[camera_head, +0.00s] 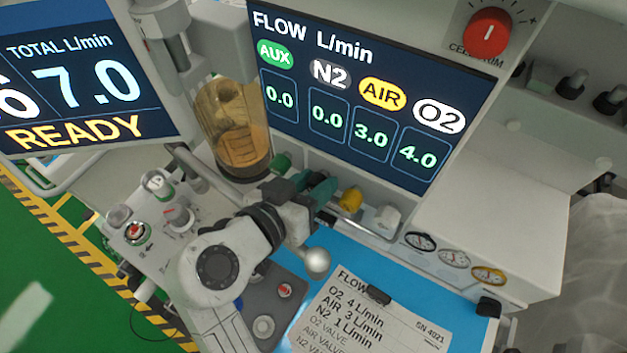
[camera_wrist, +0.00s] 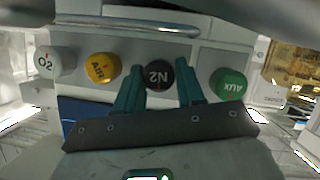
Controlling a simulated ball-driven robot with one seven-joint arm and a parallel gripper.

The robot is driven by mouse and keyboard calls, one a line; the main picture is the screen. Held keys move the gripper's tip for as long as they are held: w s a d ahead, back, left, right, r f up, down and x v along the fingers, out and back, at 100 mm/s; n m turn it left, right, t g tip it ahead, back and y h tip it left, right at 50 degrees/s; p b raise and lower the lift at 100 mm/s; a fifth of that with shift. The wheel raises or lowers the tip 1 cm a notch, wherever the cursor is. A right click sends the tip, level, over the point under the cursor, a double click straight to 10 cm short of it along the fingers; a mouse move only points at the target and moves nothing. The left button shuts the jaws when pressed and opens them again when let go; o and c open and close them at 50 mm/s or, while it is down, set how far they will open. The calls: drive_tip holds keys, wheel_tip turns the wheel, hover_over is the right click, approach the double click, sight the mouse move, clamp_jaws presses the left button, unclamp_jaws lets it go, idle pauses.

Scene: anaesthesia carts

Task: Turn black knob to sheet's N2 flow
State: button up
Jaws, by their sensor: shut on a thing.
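The black N2 knob (camera_wrist: 158,76) sits between the teal fingers of my gripper (camera_wrist: 160,92) in the wrist view; its label appears upside down. My gripper (camera_head: 318,190) is shut on it and hides it in the head view. The flow screen (camera_head: 370,95) reads AUX 0.0, N2 0.0, AIR 3.0 and O2 4.0. The flow sheet (camera_head: 365,325) lists O2 4, AIR 3 and N2 1 L/min.
The green AUX knob (camera_wrist: 229,84), yellow AIR knob (camera_wrist: 102,68) and white O2 knob (camera_wrist: 54,63) flank the black knob. A metal rail (camera_wrist: 140,26) runs along the knob row. The left screen (camera_head: 90,85) reads total 7.0, READY.

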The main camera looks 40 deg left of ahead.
drive_tip(key=n+t+h, duration=0.1)
drive_tip(key=n, duration=0.1)
drive_tip(key=shift+a+n+h, duration=0.15)
drive_tip(key=shift+n+h, duration=0.15)
drive_tip(key=shift+n, duration=0.1)
drive_tip(key=shift+s+a+f+n+t+h+p, duration=0.1)
drive_tip(key=shift+n+t+h+p, duration=0.35)
drive_tip(key=shift+n, duration=0.65)
drive_tip(key=shift+h, duration=0.25)
drive_tip(key=o, duration=0.7)
drive_tip(key=shift+c, duration=0.2)
drive_tip(key=shift+s, duration=0.1)
drive_tip(key=b+v, duration=0.2)
drive_tip(key=v, duration=0.8)
drive_tip(key=shift+s, duration=0.35)
